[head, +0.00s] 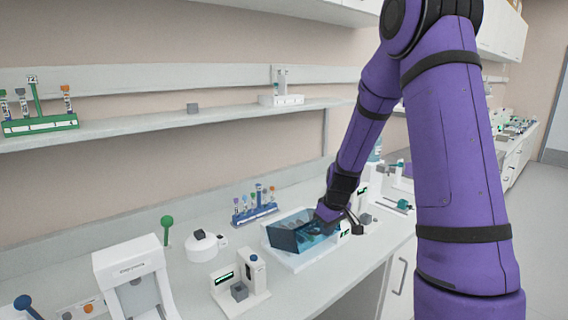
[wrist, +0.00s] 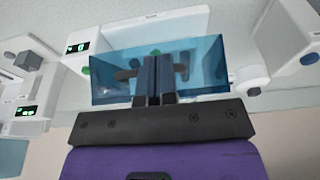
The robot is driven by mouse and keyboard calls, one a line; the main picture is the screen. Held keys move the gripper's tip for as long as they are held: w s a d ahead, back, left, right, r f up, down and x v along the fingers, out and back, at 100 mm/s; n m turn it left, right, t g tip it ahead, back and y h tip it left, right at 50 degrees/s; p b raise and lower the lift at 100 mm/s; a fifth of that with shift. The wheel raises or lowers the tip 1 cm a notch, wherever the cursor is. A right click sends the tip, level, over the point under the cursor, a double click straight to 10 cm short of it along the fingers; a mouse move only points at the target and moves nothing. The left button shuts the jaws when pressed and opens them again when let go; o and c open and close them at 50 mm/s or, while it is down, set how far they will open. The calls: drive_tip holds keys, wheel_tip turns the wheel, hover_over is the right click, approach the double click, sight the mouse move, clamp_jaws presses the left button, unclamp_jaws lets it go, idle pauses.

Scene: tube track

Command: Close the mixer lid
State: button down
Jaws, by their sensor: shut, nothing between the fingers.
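The mixer (head: 292,262) is a white base on the bench with a clear blue lid (head: 284,239). The lid stands tilted over the base, and I cannot tell its exact angle. In the wrist view the blue lid (wrist: 112,66) spans the middle, with the white base (wrist: 150,27) beyond it. My gripper (wrist: 153,62) is shut and empty, its fingers overlapping the lid in the picture. In the head view my gripper (head: 327,213) is at the lid's right side, fingertips partly hidden. I cannot tell whether they touch the lid.
A blue tube rack (head: 255,212) stands behind the mixer. A round white device (head: 201,247) and a white device with a grey block (head: 239,291) stand to its left. A wall shelf (head: 170,119) runs above. The bench's front edge is close to the mixer.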

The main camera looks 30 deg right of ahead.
drive_tip(key=shift+s+d+f, duration=0.1)
drive_tip(key=shift+s+f, duration=0.1)
drive_tip(key=shift+f, duration=1.9)
drive_tip(key=shift+s+f, duration=0.15)
drive_tip(key=shift+f, duration=1.95)
drive_tip(key=shift+r, duration=0.1)
